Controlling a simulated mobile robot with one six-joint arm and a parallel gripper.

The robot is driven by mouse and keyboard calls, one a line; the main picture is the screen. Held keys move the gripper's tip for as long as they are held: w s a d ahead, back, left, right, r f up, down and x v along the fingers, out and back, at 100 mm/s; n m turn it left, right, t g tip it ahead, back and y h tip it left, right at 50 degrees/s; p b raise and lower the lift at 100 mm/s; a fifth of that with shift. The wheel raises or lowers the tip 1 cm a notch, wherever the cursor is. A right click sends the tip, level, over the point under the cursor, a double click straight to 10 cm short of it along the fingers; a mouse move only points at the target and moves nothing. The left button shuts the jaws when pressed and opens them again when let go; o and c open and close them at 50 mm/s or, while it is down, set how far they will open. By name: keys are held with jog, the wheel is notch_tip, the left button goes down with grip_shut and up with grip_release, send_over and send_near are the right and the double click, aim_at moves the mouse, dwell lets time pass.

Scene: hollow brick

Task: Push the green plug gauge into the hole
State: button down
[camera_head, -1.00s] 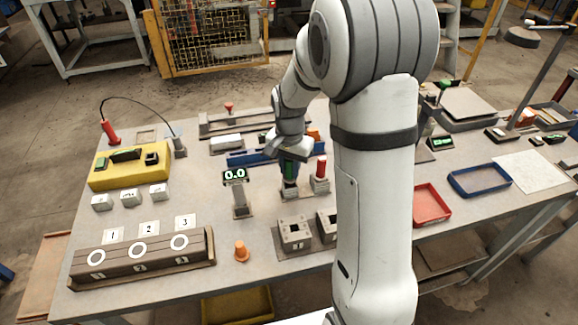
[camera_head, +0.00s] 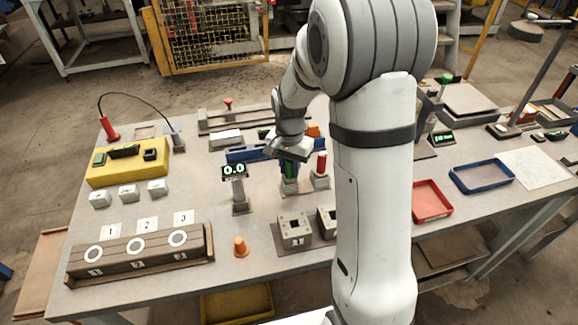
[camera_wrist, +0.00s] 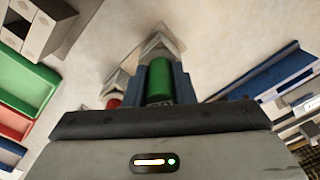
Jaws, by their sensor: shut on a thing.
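The green plug gauge (camera_head: 289,169) is upright between the blue fingers of my gripper (camera_head: 290,174), above or in a small grey holder (camera_head: 291,187). I cannot tell whether it is clear of the holder. In the wrist view the green cylinder (camera_wrist: 159,80) sits between both fingers (camera_wrist: 161,84), with the holder (camera_wrist: 160,42) beyond it. The red plug gauge (camera_head: 321,162) stands in a like holder just right; its red end (camera_wrist: 114,103) shows in the wrist view. A grey block with holes (camera_head: 294,230) stands in front; a second block (camera_head: 327,222) is partly hidden by my arm.
A stand with a 0.0 display (camera_head: 234,172) is close left of my gripper. A blue rail (camera_head: 240,155) lies behind. Red (camera_head: 432,200) and blue (camera_head: 482,177) trays are at right.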

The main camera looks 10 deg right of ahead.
jog(key=c, duration=1.1)
grip_release()
notch_tip(320, 180, up, 7)
jog(key=shift+r, duration=0.35)
jog(key=shift+s+r, duration=0.1)
jog(key=shift+s, duration=0.05)
jog(key=s+r+n+t, duration=0.1)
jog(key=s+n, duration=0.1)
jog(key=s, duration=0.5)
jog(key=s+r+n+t, duration=0.1)
jog(key=s+r+n, duration=0.1)
jog(key=s, duration=0.5)
jog(key=s+r+n+t, duration=0.1)
jog(key=s+r+n, duration=0.1)
jog(key=s, duration=0.5)
jog(key=shift+r+n, duration=0.2)
jog(key=shift+n, duration=0.7)
